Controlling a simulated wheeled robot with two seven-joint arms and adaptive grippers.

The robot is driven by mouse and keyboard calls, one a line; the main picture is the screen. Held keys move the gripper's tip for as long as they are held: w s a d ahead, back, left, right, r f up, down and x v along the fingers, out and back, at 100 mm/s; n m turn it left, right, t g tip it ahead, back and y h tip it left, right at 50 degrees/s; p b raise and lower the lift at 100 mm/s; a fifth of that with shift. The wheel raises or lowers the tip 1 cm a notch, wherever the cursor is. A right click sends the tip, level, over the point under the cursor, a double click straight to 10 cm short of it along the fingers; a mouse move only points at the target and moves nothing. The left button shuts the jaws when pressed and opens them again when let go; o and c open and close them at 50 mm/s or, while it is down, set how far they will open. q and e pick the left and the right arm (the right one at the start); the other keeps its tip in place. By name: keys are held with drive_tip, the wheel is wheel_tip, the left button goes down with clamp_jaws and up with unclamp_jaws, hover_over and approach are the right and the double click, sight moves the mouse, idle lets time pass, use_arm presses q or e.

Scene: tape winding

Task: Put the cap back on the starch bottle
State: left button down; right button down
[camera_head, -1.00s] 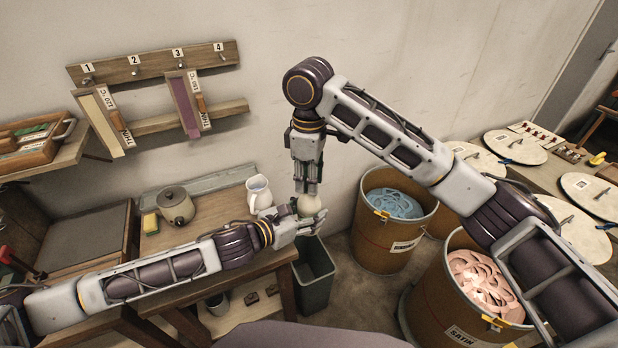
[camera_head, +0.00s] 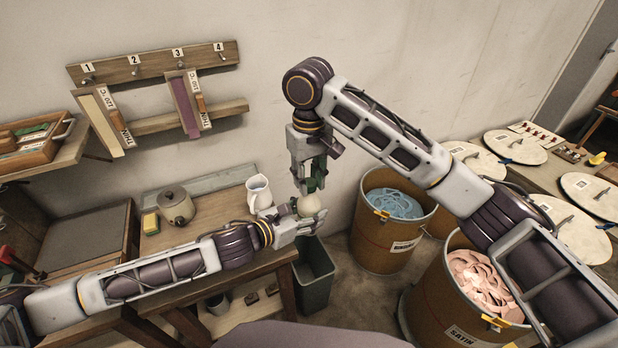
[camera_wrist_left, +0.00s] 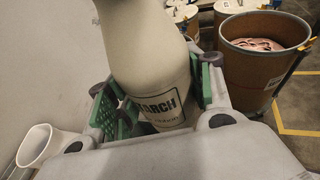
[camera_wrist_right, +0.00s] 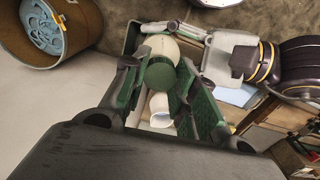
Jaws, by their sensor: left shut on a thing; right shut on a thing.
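The starch bottle is cream, with "STARCH" lettering that shows in the left wrist view (camera_wrist_left: 150,60). My left gripper (camera_head: 298,216) is shut on it and holds it off the table's right end, in the head view (camera_head: 310,205). My right gripper (camera_head: 311,190) points down just above the bottle. In the right wrist view, a round dark-green cap (camera_wrist_right: 159,75) sits between its fingers, and the cream bottle (camera_wrist_right: 162,46) shows right behind it. The cap lines up with the bottle's top; whether it touches or is seated I cannot tell.
A grey bin (camera_head: 314,277) is below the bottle. Drums of blue (camera_head: 380,245) and pink ribbon (camera_head: 462,318) stand to the right.

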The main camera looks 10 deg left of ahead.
drive_tip(key=m, duration=0.3)
drive_tip(key=shift+m, duration=0.3)
drive_tip(key=c, duration=1.1)
unclamp_jaws()
drive_tip(key=shift+r, duration=0.1)
drive_tip(key=shift+r, duration=2.15)
drive_tip(key=shift+c, duration=0.3)
